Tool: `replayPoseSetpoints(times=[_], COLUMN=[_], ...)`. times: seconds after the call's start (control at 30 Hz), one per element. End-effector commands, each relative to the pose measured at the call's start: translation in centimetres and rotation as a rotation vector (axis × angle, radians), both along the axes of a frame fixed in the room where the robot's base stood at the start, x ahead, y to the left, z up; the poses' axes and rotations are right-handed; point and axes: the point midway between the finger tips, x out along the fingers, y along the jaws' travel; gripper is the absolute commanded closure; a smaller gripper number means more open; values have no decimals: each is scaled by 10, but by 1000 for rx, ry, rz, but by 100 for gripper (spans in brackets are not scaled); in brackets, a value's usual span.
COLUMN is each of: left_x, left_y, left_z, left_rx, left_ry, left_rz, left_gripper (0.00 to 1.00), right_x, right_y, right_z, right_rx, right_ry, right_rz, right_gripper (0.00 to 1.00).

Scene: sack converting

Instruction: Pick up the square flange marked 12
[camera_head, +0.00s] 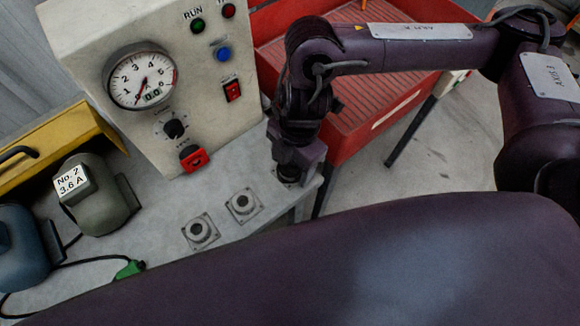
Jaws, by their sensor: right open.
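Two square metal flanges with round raised hubs lie flat on the grey bench top: one flange (201,232) in front and another flange (243,204) to its right and farther back. I cannot read a number 12 on either of them. My right gripper (289,174) points down near the right edge of the bench, to the right of both flanges and apart from them. It is open; part of what seems to be another flange shows at its tips, mostly hidden. My left gripper is not in view.
A control box with a gauge (142,78) and a red switch (194,159) stands behind the flanges. A grey motor (95,195), a blue motor (22,250) and a cable with a green plug (129,269) lie left. A red tray (375,85) stands beyond the bench.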

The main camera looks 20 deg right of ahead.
Motion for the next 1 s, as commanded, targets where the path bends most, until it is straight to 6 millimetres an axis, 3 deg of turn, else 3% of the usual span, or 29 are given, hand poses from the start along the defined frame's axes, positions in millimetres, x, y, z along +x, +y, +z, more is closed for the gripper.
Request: replayPoseSetpoints(times=[0.17,0.6,1.0], left_x=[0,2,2], left_y=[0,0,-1], left_z=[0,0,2], left_rx=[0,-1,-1], left_ry=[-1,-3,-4], left_rz=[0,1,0], left_gripper=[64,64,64], right_x=[0,0,1], right_y=[0,0,1], right_z=[0,0,8], right_rx=[0,0,2], right_ry=[-1,-1,-5], right_rz=[0,0,0], right_gripper=[35,91,92])
